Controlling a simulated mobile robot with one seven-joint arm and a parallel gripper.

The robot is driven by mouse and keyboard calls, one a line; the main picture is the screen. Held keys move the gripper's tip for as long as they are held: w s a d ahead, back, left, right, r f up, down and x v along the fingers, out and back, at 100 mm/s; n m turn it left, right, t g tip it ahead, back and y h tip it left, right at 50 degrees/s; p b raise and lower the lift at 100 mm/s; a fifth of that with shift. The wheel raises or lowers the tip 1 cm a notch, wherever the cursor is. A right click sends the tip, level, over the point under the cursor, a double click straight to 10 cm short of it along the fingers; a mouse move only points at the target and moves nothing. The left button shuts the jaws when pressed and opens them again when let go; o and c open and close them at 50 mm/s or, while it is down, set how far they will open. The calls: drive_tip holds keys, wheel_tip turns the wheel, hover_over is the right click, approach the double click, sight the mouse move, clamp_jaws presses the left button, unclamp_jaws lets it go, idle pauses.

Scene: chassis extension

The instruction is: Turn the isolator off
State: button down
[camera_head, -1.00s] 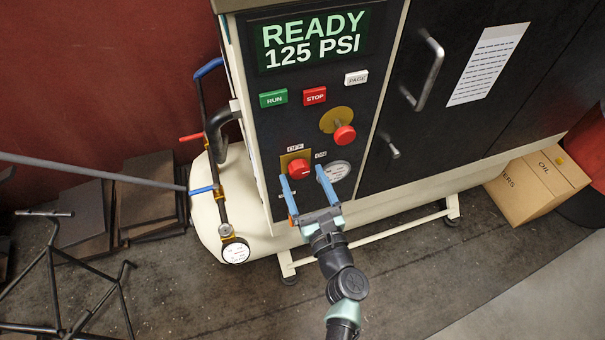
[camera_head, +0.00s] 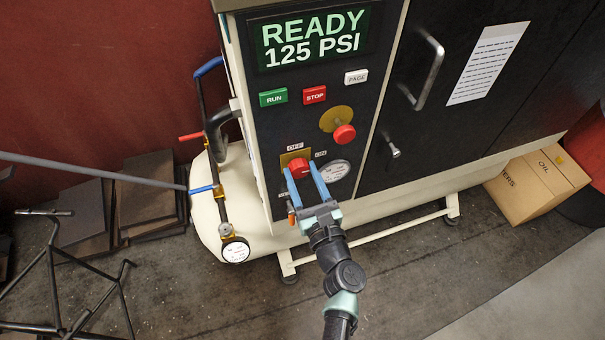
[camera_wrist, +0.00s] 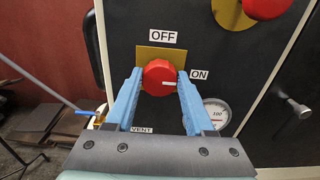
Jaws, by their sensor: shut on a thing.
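The isolator is a red round knob (camera_head: 299,168) on a yellow plate (camera_wrist: 152,54), low on the black control panel. In the wrist view the knob (camera_wrist: 160,77) carries a white mark on its right side, towards the ON label (camera_wrist: 199,75). The OFF label (camera_wrist: 163,37) is above it. My gripper (camera_head: 303,173) has its two blue fingers on the left and right of the knob, shut on it. The fingers (camera_wrist: 158,80) hide the knob's side edges in the wrist view.
A red mushroom button (camera_head: 344,135) on a yellow disc is up and right of the knob. A white gauge (camera_head: 334,171) is close to the right finger. RUN (camera_head: 273,97) and STOP (camera_head: 314,95) buttons sit higher. The display (camera_head: 312,38) reads READY 125 PSI.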

drive_tip(key=shift+n+b, duration=0.3)
drive_tip(key=shift+b, duration=0.05)
drive_tip(key=n+b, duration=0.3)
drive_tip(key=shift+f+n, duration=0.2)
drive_tip(key=shift+n, duration=0.1)
drive_tip(key=n+b, duration=0.4)
drive_tip(key=shift+a+n, duration=0.15)
drive_tip(key=shift+n, duration=0.15)
drive_tip(key=n+b, duration=0.3)
drive_tip(key=n, duration=0.1)
drive_tip(key=shift+f+n+b, duration=0.15)
drive_tip(key=shift+n+b, duration=0.15)
drive_tip(key=shift+b, duration=0.05)
drive_tip(key=shift+n+b, duration=1.75)
drive_tip(key=shift+n, duration=0.45)
drive_tip(key=shift+c, duration=1.3)
unclamp_jaws()
drive_tip(key=shift+s, duration=0.1)
